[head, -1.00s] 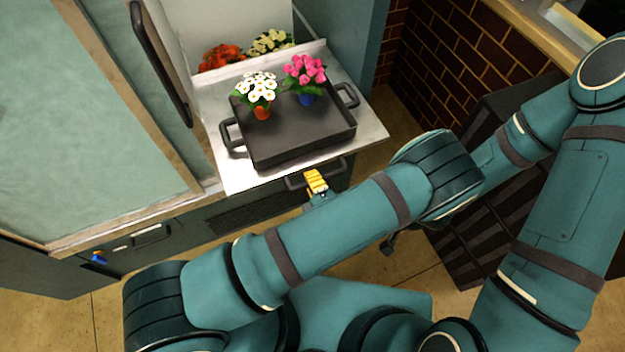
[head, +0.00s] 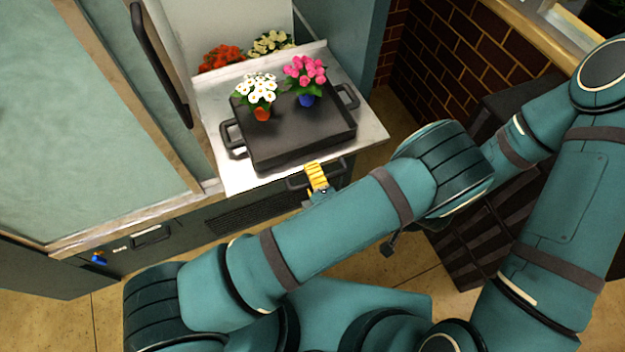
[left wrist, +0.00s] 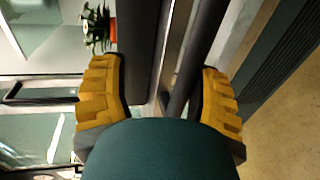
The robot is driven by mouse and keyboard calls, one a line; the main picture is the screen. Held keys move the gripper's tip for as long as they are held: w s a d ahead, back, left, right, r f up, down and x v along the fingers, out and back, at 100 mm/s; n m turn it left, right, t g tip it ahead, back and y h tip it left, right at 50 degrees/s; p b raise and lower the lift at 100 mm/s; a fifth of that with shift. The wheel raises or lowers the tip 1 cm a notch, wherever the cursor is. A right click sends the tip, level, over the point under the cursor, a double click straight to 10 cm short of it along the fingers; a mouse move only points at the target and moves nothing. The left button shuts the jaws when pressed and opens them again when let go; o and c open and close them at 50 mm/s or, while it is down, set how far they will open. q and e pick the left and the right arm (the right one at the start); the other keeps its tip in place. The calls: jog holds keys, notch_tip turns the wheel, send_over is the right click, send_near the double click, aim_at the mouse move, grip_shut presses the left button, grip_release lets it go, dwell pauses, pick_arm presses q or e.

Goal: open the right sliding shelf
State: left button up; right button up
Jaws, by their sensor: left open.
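The right sliding shelf is a steel slab (head: 365,133) carrying a dark tray. Its dark bar handle (head: 298,183) sits below the front edge. My left gripper (head: 316,177), with yellow fingers, is open at this handle, largely hidden behind my own arm. In the left wrist view, the dark bar (left wrist: 192,75) runs between the two open fingers, nearer the right-hand one. I cannot tell whether they touch it. My right gripper is not in view; part of the right arm shows at the right.
The dark tray (head: 300,135) holds white flowers in an orange pot (head: 262,113) and pink flowers in a blue pot (head: 306,99). Red flowers (head: 222,57) and cream flowers (head: 270,42) stand behind. A glass-fronted cabinet (head: 80,110) is at left, a brick wall (head: 470,55) at right.

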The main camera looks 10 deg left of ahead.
pick_arm(q)
notch_tip(320, 180, up, 8)
jog(key=shift+f, duration=0.1)
dwell(0.6)
jog(key=s+a+f+n+g+y, duration=0.1)
jog(key=s+a+f+n+g, duration=0.65)
jog(key=s+n+g, duration=0.35)
jog(key=s+d+f+n+g+h, duration=0.4)
jog(key=s+n+g+h, duration=0.35)
jog(key=n, duration=0.75)
jog(key=w+d+n+t+h, duration=0.15)
jog(key=d+n+h, duration=0.25)
jog(key=n, duration=0.5)
jog(key=w+a+r+n+t+h, duration=0.1)
jog(key=w+n+t, duration=0.5)
jog(key=n, duration=0.8)
jog(key=w+a+h, duration=0.1)
jog(key=w, duration=0.2)
jog(key=shift+w+a+r, duration=0.25)
